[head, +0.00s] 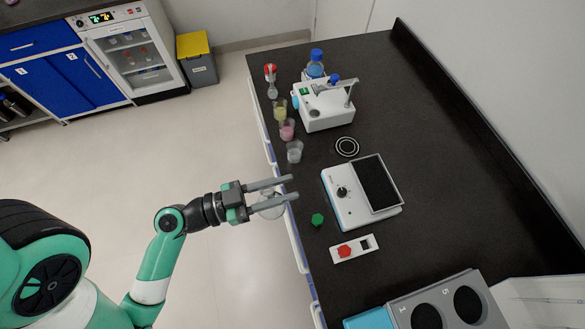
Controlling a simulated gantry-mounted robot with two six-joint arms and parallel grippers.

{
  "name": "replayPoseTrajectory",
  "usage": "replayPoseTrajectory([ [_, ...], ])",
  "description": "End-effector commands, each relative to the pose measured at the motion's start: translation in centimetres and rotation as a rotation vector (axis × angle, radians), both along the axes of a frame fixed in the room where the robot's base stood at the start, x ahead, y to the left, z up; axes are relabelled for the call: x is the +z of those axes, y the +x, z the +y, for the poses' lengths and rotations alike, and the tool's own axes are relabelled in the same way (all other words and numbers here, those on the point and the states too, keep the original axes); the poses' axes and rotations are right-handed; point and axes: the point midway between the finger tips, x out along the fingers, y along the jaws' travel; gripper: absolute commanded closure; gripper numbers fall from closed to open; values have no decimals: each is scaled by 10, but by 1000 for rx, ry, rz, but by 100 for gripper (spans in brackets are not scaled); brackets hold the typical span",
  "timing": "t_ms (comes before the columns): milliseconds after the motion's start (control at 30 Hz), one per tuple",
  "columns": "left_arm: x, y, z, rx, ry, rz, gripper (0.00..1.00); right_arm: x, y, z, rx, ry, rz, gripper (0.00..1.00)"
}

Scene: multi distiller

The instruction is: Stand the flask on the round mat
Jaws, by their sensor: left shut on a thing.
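The flask (269,208) is a clear, roundish glass vessel, seen partly behind the fingers of my left gripper (290,187). The gripper is shut on it and holds it at the left edge of the dark bench, partly over the floor side. The round mat (346,147) is black with white rings and lies bare on the bench, up and to the right of the gripper. My right gripper is not in view.
A white hotplate device (345,203) stands right of the gripper. Small beakers, one clear (294,152), line the bench edge above it. A white instrument (323,108) stands behind the mat. A green piece (317,219) and a switch plate (354,248) lie below right.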

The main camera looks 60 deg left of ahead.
Motion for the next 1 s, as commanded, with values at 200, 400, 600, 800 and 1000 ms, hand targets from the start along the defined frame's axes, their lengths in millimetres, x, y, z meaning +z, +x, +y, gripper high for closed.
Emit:
replayPoseTrajectory([
  [200,8,9,-18,-79,20,-28,100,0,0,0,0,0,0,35],
  [400,-8,50,-41,-195,16,-36,100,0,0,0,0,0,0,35],
  [600,-31,89,-42,-179,1,-20,100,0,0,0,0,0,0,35],
  [800,-48,104,-17,-69,0,-1,100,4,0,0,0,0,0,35],
  [1000,-14,100,-18,-74,-1,0,100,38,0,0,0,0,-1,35],
])
